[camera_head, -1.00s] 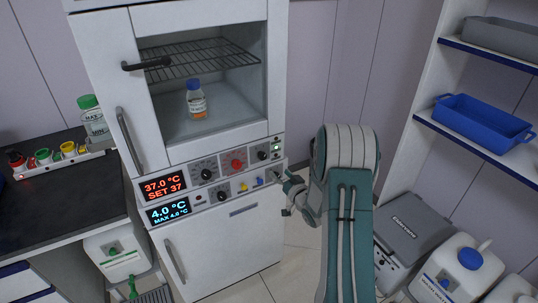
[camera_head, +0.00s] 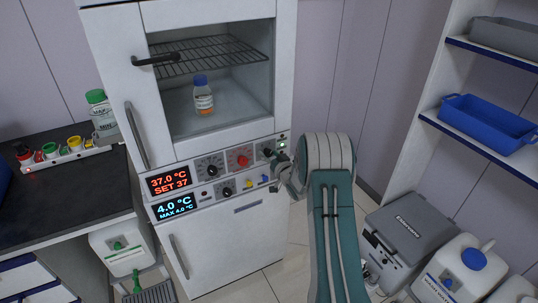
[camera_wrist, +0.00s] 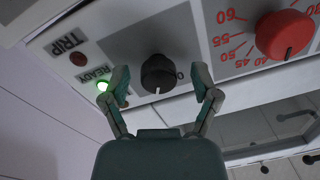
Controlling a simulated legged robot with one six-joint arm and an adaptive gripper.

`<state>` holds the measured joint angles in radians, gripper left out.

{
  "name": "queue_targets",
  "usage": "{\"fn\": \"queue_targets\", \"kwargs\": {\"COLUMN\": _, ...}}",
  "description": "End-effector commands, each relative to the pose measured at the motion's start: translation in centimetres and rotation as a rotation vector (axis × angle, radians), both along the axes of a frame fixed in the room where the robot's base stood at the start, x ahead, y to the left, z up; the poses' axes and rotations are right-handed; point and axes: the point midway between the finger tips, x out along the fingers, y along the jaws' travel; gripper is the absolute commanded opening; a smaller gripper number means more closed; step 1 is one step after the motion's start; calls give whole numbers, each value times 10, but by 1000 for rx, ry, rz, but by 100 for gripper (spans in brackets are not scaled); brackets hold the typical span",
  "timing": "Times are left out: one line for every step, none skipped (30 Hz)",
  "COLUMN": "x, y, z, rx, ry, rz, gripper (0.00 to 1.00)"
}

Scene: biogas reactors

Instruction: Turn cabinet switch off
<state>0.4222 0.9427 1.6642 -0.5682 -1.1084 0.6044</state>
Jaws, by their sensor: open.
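The white cabinet (camera_head: 205,70) stands left of centre in the head view, with a control panel across its middle. A black rotary switch (camera_wrist: 158,74) with a white pointer line sits on the panel in the wrist view. A "0" mark shows beside it. My gripper (camera_wrist: 162,85) is open, its two fingertips on either side of the black knob; I cannot tell whether they touch it. In the head view my gripper (camera_head: 281,163) is at the panel's right end. A green light (camera_wrist: 102,86) labelled READY is lit, and the TRIP light (camera_wrist: 78,59) is dark.
A red dial (camera_wrist: 284,35) with a temperature scale is right of the black knob in the wrist view. A dark counter (camera_head: 75,195) is left of the cabinet. A shelf with a blue tray (camera_head: 487,122) and a grey case (camera_head: 405,232) are at right.

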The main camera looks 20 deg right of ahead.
Motion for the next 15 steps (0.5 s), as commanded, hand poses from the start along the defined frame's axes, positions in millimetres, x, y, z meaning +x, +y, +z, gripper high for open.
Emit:
{"fn": "queue_targets", "kwargs": {"x": 0, "y": 0, "z": 0, "rx": 0, "ry": 0, "rz": 0, "gripper": 69}}
{"fn": "queue_targets", "kwargs": {"x": 0, "y": 0, "z": 0, "rx": 0, "ry": 0, "rz": 0, "gripper": 56}}
{"fn": "queue_targets", "kwargs": {"x": 0, "y": 0, "z": 0, "rx": 0, "ry": 0, "rz": -1, "gripper": 38}}
{"fn": "queue_targets", "kwargs": {"x": 0, "y": 0, "z": 0, "rx": 0, "ry": 0, "rz": 0, "gripper": 25}}
{"fn": "queue_targets", "kwargs": {"x": 0, "y": 0, "z": 0, "rx": 0, "ry": 0, "rz": 0, "gripper": 11}}
{"fn": "queue_targets", "kwargs": {"x": 0, "y": 0, "z": 0, "rx": 0, "ry": 0, "rz": 0, "gripper": 0}}
{"fn": "queue_targets", "kwargs": {"x": 0, "y": 0, "z": 0, "rx": 0, "ry": 0, "rz": 0, "gripper": 0}}
{"fn": "queue_targets", "kwargs": {"x": 0, "y": 0, "z": 0, "rx": 0, "ry": 0, "rz": 0, "gripper": 0}}
{"fn": "queue_targets", "kwargs": {"x": 0, "y": 0, "z": 0, "rx": 0, "ry": 0, "rz": 0, "gripper": 0}}
{"fn": "queue_targets", "kwargs": {"x": 0, "y": 0, "z": 0, "rx": 0, "ry": 0, "rz": 0, "gripper": 0}}
{"fn": "queue_targets", "kwargs": {"x": 0, "y": 0, "z": 0, "rx": -1, "ry": 0, "rz": -1, "gripper": 0}}
{"fn": "queue_targets", "kwargs": {"x": 0, "y": -1, "z": 0, "rx": -2, "ry": -1, "rz": -1, "gripper": 0}}
{"fn": "queue_targets", "kwargs": {"x": 0, "y": -1, "z": 0, "rx": -4, "ry": -1, "rz": -1, "gripper": 0}}
{"fn": "queue_targets", "kwargs": {"x": 0, "y": -1, "z": 0, "rx": -6, "ry": -1, "rz": -1, "gripper": 0}}
{"fn": "queue_targets", "kwargs": {"x": 0, "y": -1, "z": 0, "rx": -12, "ry": -1, "rz": -1, "gripper": 0}}
